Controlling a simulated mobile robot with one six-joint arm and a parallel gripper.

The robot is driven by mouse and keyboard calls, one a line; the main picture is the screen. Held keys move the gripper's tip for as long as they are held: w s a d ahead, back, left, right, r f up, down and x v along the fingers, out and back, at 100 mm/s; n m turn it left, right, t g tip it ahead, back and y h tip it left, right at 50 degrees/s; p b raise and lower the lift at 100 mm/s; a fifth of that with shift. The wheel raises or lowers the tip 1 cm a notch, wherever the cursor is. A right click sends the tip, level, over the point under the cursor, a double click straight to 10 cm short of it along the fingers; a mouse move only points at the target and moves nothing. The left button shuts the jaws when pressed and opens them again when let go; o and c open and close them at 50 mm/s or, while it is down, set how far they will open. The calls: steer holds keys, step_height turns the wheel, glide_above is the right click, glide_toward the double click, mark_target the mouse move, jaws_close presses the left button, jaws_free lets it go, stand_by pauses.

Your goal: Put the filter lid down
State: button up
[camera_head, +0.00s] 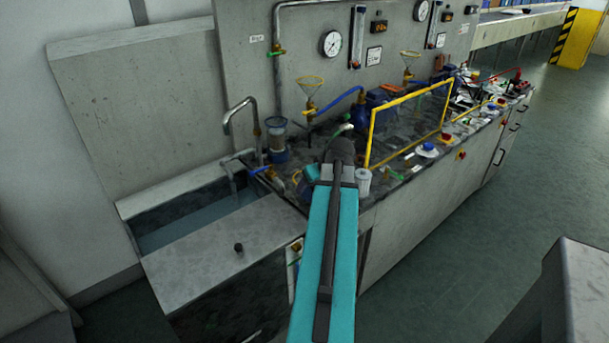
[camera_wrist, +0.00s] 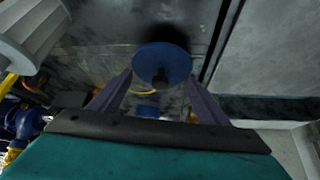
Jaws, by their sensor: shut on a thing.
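The filter lid (camera_wrist: 175,58) is a round blue disc with a dark knob in the wrist view. My gripper (camera_wrist: 160,80) is shut on it, with one finger on each side. A dark, blurred surface lies behind the lid; I cannot tell whether they touch. In the head view my teal arm hides the gripper and the lid.
A white ribbed cartridge (camera_head: 363,181) stands right of my arm and shows large in the wrist view (camera_wrist: 28,32). A yellow-framed clear guard (camera_head: 408,122) stands behind. The sink (camera_head: 190,222) is at left. A blue-and-white round item (camera_head: 427,149) lies farther right.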

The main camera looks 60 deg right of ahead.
steer(key=w+d+p, duration=0.1)
steer(key=w+d, duration=0.2)
steer(key=w+d+f+p, duration=0.1)
steer(key=w+d, duration=0.3)
steer(key=w+d+p, duration=0.1)
steer(key=w+d, duration=0.2)
steer(key=d, duration=0.1)
steer(key=shift+w+d+f, duration=0.1)
steer(key=shift+w+f, duration=0.1)
steer(key=shift+w, duration=0.15)
stand_by(0.5)
steer(key=shift+f+p, duration=0.55)
steer(key=shift+f, duration=1.25)
steer(key=o, duration=1.1)
steer(key=shift+c, duration=0.2)
steer(key=shift+s+r, duration=0.1)
steer(key=shift+r, duration=0.05)
